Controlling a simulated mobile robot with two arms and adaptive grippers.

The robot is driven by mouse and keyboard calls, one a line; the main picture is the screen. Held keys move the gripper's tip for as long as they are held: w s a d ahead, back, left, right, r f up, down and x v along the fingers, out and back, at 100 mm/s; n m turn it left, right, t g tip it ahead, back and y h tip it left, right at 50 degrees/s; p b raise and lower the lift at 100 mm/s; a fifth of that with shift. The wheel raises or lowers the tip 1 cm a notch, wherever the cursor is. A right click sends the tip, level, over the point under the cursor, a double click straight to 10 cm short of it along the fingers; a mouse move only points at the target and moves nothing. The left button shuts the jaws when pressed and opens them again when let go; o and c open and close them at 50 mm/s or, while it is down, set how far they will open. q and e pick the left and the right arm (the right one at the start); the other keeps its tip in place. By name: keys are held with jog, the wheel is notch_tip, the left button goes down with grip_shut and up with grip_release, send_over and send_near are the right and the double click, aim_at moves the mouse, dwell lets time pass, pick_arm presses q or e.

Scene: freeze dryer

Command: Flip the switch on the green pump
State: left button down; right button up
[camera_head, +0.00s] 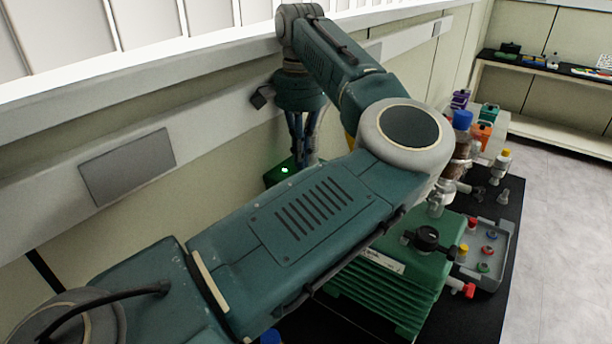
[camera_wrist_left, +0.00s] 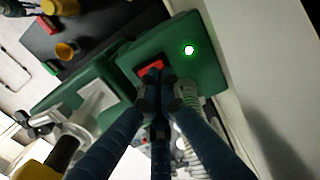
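The green pump (camera_head: 385,300) sits on a black bench top, partly hidden under my left arm in the head view. A green box end with a lit green light (camera_head: 284,170) shows beside the wall, near my left gripper (camera_head: 303,140), which points down. In the left wrist view, the green box (camera_wrist_left: 205,75) carries a red switch (camera_wrist_left: 150,68) and a glowing green light (camera_wrist_left: 190,50). My left gripper (camera_wrist_left: 163,85) has its blue fingers drawn together, with the tips right at the switch's edge; contact cannot be told. Nothing shows between them. My right gripper is not in view.
A grey tray (camera_head: 502,262) with small coloured caps lies right of the pump. Bottles and glassware, including a blue-capped bottle (camera_head: 462,120), stand behind it. The wall (camera_head: 220,135) runs close behind my left gripper. A ribbed hose (camera_wrist_left: 190,150) lies beside the fingers.

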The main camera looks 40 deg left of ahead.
pick_arm(q)
jog(key=shift+f+b, duration=0.45)
jog(key=shift+f, duration=0.15)
dwell(0.5)
jog(key=shift+f+b, duration=0.35)
jog(key=shift+f, duration=0.15)
dwell(0.3)
jog(key=shift+r+p, duration=2.7)
jog(key=shift+r, duration=0.85)
jog(key=shift+f, duration=0.15)
